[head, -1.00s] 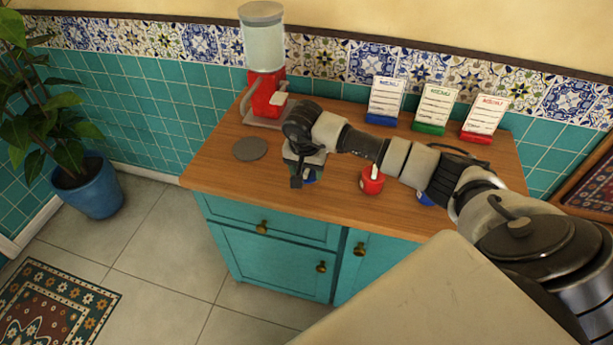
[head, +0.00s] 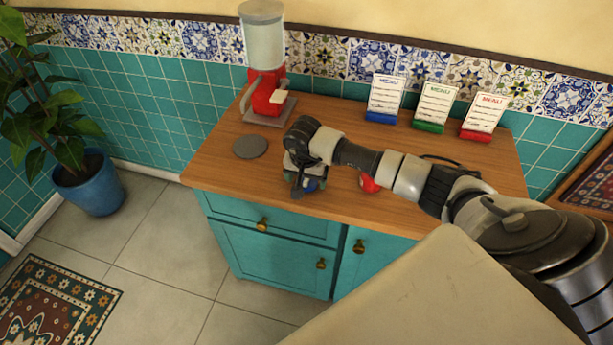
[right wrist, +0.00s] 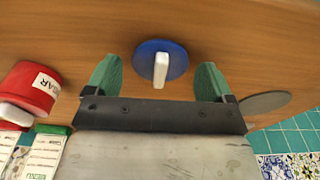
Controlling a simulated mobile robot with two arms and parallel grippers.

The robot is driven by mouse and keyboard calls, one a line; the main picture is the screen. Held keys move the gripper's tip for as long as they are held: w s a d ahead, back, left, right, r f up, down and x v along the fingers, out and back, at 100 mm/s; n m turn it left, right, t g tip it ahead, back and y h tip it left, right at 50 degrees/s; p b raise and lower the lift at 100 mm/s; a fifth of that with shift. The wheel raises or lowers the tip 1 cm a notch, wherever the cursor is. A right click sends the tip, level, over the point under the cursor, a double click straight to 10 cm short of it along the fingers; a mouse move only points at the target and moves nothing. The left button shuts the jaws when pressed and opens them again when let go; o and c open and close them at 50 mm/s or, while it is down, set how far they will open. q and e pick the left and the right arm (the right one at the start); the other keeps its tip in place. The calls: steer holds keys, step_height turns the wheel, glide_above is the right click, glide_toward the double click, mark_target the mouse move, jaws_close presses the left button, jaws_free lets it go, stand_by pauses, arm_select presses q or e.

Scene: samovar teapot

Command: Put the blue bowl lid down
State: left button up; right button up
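The blue lid (right wrist: 147,56), a round disc with a white upright handle, shows in the right wrist view between my right gripper's two green fingers (right wrist: 155,80). There are clear gaps between the handle and both fingers, so the gripper is open around it. The lid appears to lie on the wooden counter. In the head view my right gripper (head: 301,184) is low over the front part of the counter, and a bit of the blue lid (head: 314,184) shows beside it. The blue bowl is not visible, and my arm hides part of the counter. My left gripper is out of view.
The red sugar pot (right wrist: 28,88) stands on the counter (head: 225,170), partly behind my arm in the head view (head: 368,184). A flat grey disc (head: 250,147) lies left of the gripper. A red dispenser (head: 267,95) and menu stands (head: 433,105) are at the back.

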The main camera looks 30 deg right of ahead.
mark_target(305, 184)
step_height(305, 184, up, 12)
steer(key=s+a, duration=0.1)
steer(key=shift+a+b, duration=0.2)
steer(key=shift+b, duration=0.25)
steer(key=shift+s, duration=0.1)
stand_by(0.3)
